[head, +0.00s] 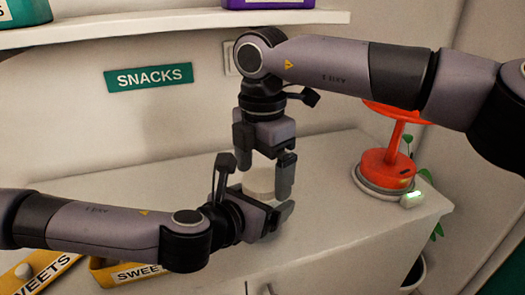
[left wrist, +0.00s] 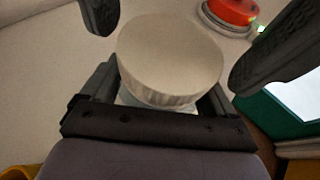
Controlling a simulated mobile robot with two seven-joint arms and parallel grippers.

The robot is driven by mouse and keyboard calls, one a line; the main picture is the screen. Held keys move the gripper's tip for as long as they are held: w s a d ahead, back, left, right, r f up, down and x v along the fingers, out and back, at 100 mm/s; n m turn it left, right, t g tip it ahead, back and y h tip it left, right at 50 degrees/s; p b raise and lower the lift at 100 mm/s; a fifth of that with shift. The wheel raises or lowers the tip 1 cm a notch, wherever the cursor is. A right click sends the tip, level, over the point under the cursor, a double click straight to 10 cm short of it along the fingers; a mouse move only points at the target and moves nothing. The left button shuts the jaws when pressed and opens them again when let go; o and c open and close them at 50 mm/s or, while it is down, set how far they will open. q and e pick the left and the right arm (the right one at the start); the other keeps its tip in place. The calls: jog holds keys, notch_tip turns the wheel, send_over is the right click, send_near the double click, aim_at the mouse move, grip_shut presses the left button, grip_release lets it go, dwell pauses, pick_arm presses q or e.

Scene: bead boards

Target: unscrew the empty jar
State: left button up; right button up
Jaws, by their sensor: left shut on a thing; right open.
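The jar shows mostly as its round cream lid (head: 259,180), above the cabinet top. In the left wrist view the lid (left wrist: 170,55) is large, with a ribbed rim, and a sliver of pale jar body (left wrist: 128,99) shows below. My left gripper (head: 256,207) comes in from the left and is shut on the jar below the lid. My right gripper (head: 266,167) points down from above, open, with its fingers on either side of the lid. In the left wrist view those fingers look apart from the lid. The jar's inside is hidden.
A red scale (head: 386,168) stands at the right of the white cabinet top (head: 130,190), by a plant. Yellow SWEETS boxes (head: 118,273) sit at the lower left. A shelf (head: 150,27) and a SNACKS sign (head: 149,77) are on the wall behind.

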jog(key=shift+f, duration=0.3)
jog(key=c, duration=1.1)
jog(key=n, duration=1)
jog(key=o, duration=1.2)
jog(key=shift+c, duration=0.2)
jog(key=shift+r, duration=0.1)
